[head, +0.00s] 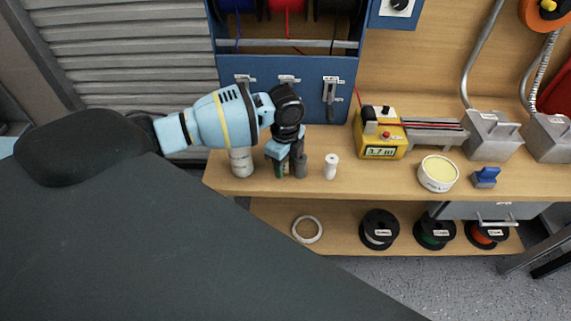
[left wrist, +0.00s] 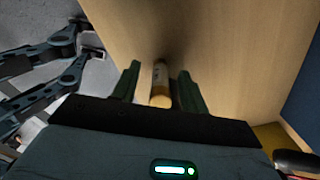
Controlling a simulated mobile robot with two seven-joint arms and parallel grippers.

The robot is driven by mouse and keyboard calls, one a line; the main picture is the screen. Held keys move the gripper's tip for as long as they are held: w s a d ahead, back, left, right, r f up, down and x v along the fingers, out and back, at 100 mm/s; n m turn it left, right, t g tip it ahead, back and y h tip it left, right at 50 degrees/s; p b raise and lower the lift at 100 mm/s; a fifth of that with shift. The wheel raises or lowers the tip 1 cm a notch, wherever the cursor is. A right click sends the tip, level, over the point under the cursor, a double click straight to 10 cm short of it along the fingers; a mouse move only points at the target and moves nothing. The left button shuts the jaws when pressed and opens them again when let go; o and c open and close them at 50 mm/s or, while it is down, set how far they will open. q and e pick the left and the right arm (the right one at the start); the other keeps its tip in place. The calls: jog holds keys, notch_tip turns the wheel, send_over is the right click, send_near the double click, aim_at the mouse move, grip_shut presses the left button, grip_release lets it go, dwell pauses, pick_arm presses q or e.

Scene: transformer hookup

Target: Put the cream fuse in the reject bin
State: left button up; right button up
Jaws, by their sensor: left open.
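In the left wrist view, a slim upright-looking cylinder with a cream-tan end (left wrist: 160,88) and a pale, marked side is between the fingers of my left gripper (left wrist: 157,88). I take it as the cream fuse. The fingers are open, with a gap on each side. In the head view, my left gripper (head: 290,163) points down at the front of the bench, and what is between its fingers is mostly hidden. A small white cylinder (head: 331,168) stands just to its right, and a wider pale cylinder (head: 241,163) to its left. I cannot identify the reject bin.
The wooden bench (head: 400,185) carries a yellow meter (head: 380,140), a round tin (head: 438,173), a blue clip-like item (head: 485,177) and grey metal boxes (head: 490,137). A blue panel (head: 310,90) stands behind.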

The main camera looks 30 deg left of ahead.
pick_arm(q)
jog(key=shift+c, duration=0.4)
grip_shut()
